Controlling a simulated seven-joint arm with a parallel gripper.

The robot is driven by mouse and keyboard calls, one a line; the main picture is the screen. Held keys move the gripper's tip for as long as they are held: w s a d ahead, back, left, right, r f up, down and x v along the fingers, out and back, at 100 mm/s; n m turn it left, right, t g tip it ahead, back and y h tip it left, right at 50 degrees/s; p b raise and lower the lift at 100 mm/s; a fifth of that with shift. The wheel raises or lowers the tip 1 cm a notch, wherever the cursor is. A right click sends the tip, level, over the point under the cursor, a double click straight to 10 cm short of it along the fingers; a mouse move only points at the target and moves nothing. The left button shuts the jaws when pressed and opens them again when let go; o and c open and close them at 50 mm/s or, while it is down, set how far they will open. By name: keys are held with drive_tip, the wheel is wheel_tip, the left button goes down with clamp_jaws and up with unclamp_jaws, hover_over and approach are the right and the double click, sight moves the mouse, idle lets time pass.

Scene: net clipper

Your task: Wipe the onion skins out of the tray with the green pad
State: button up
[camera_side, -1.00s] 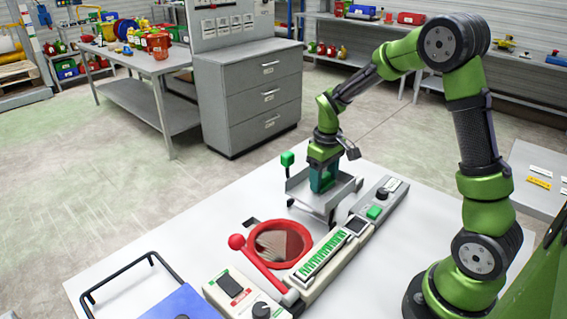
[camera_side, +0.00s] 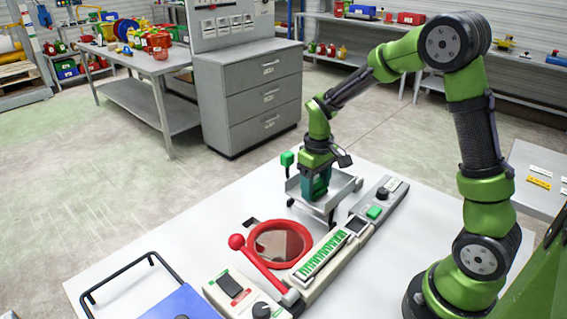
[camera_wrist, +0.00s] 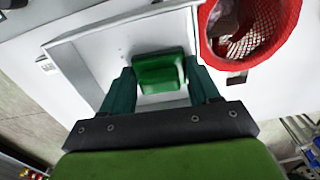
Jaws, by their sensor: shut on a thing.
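My gripper (camera_side: 314,187) is shut on the green pad (camera_wrist: 160,72), which shows between its two dark green fingers in the wrist view. In the side view the gripper points down into the grey metal tray (camera_side: 345,190), near the tray's front-left part, and mostly hides the pad. The tray (camera_wrist: 100,42) also shows in the wrist view, with its pale floor around the pad. Whether the pad touches the tray floor I cannot tell. I can make out no onion skins on the visible tray floor.
A red-rimmed round opening with a net (camera_side: 280,243) is just in front of the tray; its red mesh (camera_wrist: 250,35) is at the wrist view's upper right. A red-knobbed lever (camera_side: 260,264), a control box (camera_side: 240,296) and a green-buttoned panel (camera_side: 374,212) stand nearby.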

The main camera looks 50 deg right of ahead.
sight(332, 188)
drive_tip(key=shift+d+r, duration=0.1)
drive_tip(key=shift+d, duration=2.35)
drive_tip(key=shift+s+d, duration=0.15)
drive_tip(key=shift+s, duration=0.9)
drive_tip(key=shift+a+f, duration=0.2)
drive_tip(key=shift+a, duration=2.4)
drive_tip(key=shift+d+r, duration=0.15)
drive_tip(key=shift+d, duration=2.25)
drive_tip(key=shift+a, duration=2.45)
drive_tip(key=shift+r, duration=3.05)
drive_tip(key=shift+r, duration=0.1)
drive_tip(key=shift+r, duration=1.4)
